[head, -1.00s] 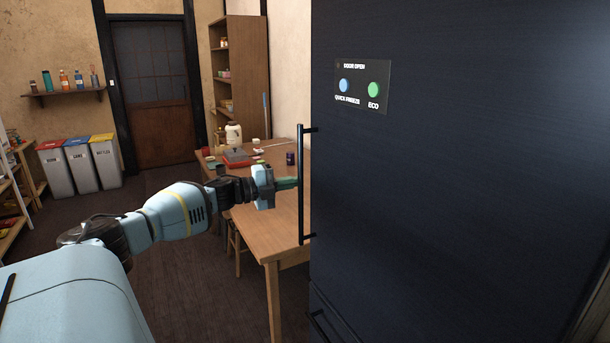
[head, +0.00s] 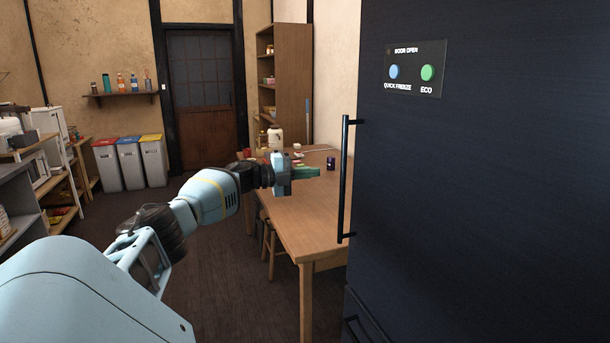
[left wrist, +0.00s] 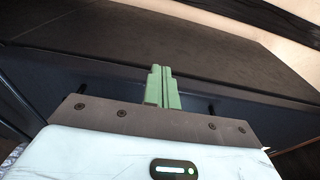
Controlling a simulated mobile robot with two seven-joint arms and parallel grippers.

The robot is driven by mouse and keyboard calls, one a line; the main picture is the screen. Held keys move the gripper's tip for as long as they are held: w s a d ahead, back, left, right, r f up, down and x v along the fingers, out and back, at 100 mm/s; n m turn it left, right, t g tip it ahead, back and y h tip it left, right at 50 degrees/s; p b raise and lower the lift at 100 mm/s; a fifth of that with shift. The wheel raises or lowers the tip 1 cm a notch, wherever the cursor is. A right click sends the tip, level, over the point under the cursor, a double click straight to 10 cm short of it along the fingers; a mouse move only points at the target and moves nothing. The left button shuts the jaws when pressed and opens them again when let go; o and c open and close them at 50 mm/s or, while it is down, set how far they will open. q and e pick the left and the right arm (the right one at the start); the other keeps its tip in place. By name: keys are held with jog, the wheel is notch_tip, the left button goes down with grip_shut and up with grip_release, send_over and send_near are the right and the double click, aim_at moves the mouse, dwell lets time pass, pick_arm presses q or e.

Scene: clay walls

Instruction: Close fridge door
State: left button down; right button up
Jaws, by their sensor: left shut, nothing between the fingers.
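The dark navy fridge door (head: 480,200) fills the right of the head view. It has a long black vertical handle (head: 344,180) on its left edge and a control panel (head: 414,73) labelled "DOOR OPEN", with a blue and a green button. No gap behind the door shows, so I cannot tell how far it stands open. My left gripper (head: 308,171) is shut and empty, left of the handle and apart from it in the picture. Its green fingers (left wrist: 162,87) lie together in the left wrist view, before a dark flat surface I cannot identify surely. My right gripper is out of view.
A wooden table (head: 310,215) with small items and a white jar stands behind my left gripper, with a stool (head: 280,245) at its side. Several bins (head: 130,162) stand at the back wall. Stocked shelves (head: 40,150) line the left. Floor between is clear.

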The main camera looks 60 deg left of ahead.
pick_arm(q)
jog(key=shift+s+a+b, duration=0.15)
jog(key=shift+a+b, duration=0.45)
jog(key=shift+a, duration=0.7)
